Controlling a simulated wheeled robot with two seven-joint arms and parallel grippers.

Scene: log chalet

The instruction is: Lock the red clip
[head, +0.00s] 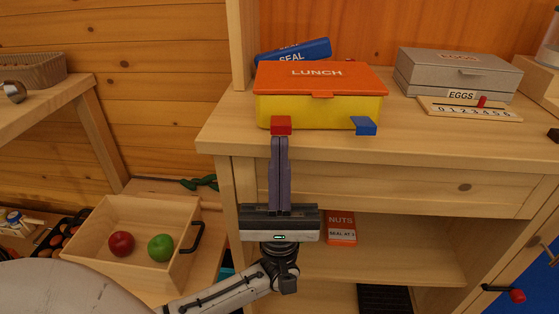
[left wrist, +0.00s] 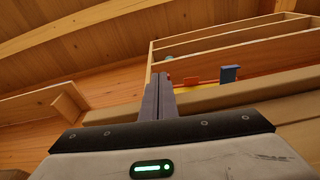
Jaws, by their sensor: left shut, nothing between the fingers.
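The lunch box has a yellow body (head: 318,112) and an orange lid (head: 320,76) marked LUNCH, which lies down on it. The red clip (head: 281,125) sticks out at the box's front left, low on the body. A blue clip (head: 364,125) sticks out at the front right. My left gripper (head: 279,141) is shut and empty. Its fingertips are right at the red clip's lower edge in the head view; whether they touch it I cannot tell. In the left wrist view, the fingers (left wrist: 160,82) hide most of the red clip, and the blue clip (left wrist: 229,74) shows to the right.
The box stands near the front edge of a wooden cabinet top (head: 420,141). A blue SEAL item (head: 293,50) lies behind it. A grey EGGS box (head: 455,72) and a number board (head: 470,109) stand to the right. A crate (head: 105,232) with two apples is lower left.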

